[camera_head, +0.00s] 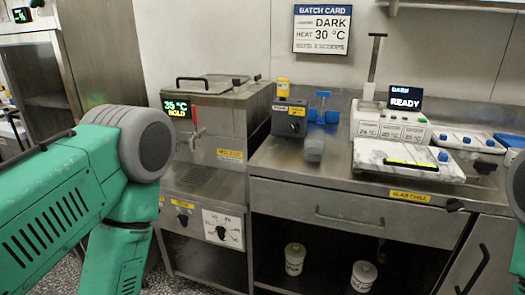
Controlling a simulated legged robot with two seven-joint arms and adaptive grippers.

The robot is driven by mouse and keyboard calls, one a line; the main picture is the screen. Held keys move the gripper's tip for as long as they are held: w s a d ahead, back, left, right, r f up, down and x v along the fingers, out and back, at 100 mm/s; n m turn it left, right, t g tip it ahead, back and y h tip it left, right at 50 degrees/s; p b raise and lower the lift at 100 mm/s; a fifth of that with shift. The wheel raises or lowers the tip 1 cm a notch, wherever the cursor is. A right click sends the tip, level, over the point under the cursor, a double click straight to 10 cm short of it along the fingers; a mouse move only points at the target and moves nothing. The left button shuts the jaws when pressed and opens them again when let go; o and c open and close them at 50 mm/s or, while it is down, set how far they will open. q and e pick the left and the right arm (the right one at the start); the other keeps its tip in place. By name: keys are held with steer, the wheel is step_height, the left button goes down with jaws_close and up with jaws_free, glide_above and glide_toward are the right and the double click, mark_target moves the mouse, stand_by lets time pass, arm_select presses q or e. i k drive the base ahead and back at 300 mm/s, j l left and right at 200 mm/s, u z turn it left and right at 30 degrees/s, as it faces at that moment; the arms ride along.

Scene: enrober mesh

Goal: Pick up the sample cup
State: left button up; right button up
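I cannot tell for sure which thing is the sample cup. A small greyish cup-like thing (314,148) stands on the steel counter (275,157), just in front of a blue-topped holder (323,110). Two white lidded tubs stand on the dark shelf below the counter, a left tub (294,259) and a right tub (363,276). My green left arm fills the left side and bends down out of the picture. Only a sliver of my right arm shows at the right edge. Neither gripper is in view, so what they hold is hidden.
A steel melter (217,120) with a tap and a "35 °C HOLD" display stands left of the counter. A white slab (408,160) and a dispenser with a "READY" screen (406,98) occupy the counter's right. A closed drawer (350,212) lies under the counter. Its left front is clear.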

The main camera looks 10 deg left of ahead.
mark_target(314, 149)
steer(key=i+j, duration=0.2)
steer(key=i+j+z, duration=0.15)
steer(key=z, duration=0.15)
steer(key=i+j+z, duration=0.1)
steer(key=j+z, duration=0.45)
steer(key=j, duration=0.2)
